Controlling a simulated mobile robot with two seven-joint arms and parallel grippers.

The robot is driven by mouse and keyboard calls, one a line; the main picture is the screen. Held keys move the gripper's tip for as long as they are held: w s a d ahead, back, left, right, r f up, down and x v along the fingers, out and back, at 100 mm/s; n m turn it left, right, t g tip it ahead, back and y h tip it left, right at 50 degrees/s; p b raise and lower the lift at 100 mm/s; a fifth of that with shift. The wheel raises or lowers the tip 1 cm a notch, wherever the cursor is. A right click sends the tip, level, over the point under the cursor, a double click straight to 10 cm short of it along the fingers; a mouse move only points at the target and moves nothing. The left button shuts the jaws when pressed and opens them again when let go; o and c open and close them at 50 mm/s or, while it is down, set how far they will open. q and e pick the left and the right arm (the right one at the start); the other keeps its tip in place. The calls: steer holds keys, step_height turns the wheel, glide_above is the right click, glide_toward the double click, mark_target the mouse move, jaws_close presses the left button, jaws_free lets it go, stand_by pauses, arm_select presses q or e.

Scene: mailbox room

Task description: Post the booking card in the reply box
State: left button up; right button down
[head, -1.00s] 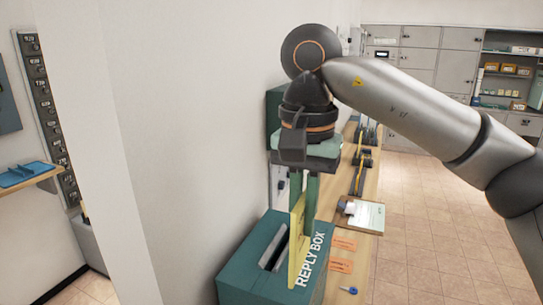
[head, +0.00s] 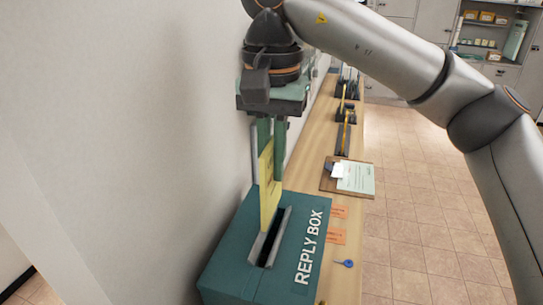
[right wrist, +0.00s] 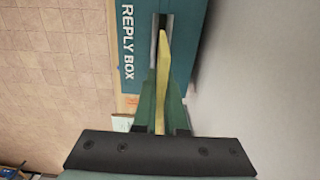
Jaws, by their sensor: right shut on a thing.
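The reply box (head: 225,249) is a dark green box with white lettering and a slot with a grey rim (head: 270,238) in its top. My right gripper (head: 268,168) is above it, pointing down and shut on the yellow booking card (head: 268,190). The card hangs upright, its lower end at the far left part of the slot in the head view. I cannot tell whether its edge has entered. In the right wrist view, the card (right wrist: 161,75) runs from between the green fingers (right wrist: 160,115) to the slot (right wrist: 163,25). My left gripper is not in view.
The box stands on a narrow wooden counter (head: 307,165) close against a white wall (head: 130,130). Orange slips (head: 337,236), a blue key-like item (head: 345,263) and a board with papers (head: 352,177) lie beside and behind it. The tiled floor at right is clear.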

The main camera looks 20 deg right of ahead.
mark_target(272, 199)
steer(key=shift+f+b, duration=1.15)
steer(key=shift+f, duration=0.25)
steer(key=shift+w+f+b, duration=0.1)
steer(key=shift+f+b, duration=1)
steer(key=shift+f, duration=0.8)
steer(key=shift+p, duration=0.35)
steer(key=shift+f, duration=0.15)
step_height(272, 199, down, 4)
steer(key=b, duration=0.3)
steer(key=c, duration=1)
jaws_free()
steer(key=shift+o, duration=0.5)
step_height(272, 199, up, 12)
steer(key=p, duration=0.3)
steer(key=shift+r, duration=0.2)
